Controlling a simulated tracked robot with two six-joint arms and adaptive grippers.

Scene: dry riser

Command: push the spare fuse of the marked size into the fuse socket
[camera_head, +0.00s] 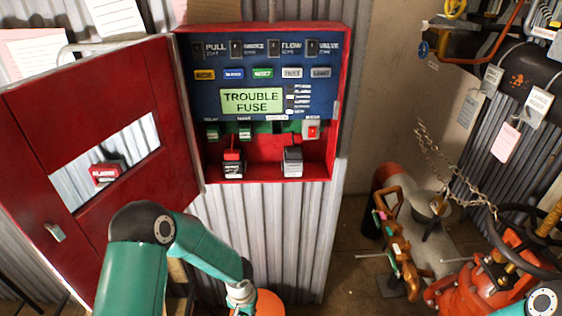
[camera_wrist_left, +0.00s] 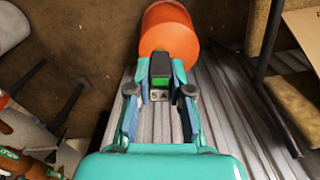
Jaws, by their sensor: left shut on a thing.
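My left gripper (camera_wrist_left: 160,78) is shut on a small dark fuse (camera_wrist_left: 160,67) with a green part and a pale label that seems to read 5 A. In the head view my left wrist hangs low at the bottom edge, below the red cabinet; its fingertips and the fuse cannot be made out there. The open cabinet (camera_head: 345,100) has a blue panel whose display (camera_head: 251,101) reads TROUBLE FUSE. Below it runs a green board (camera_head: 262,127) with small parts; which is the fuse socket is too small to tell. My right gripper is out of view.
The red cabinet door (camera_head: 80,125) stands open to the left. Two block-like units (camera_head: 233,168) (camera_head: 292,161) stand on the cabinet floor. An orange rounded object (camera_wrist_left: 170,38) lies beyond the left fingertips. Red valves (camera_head: 480,290), a chain and pipes crowd the right side.

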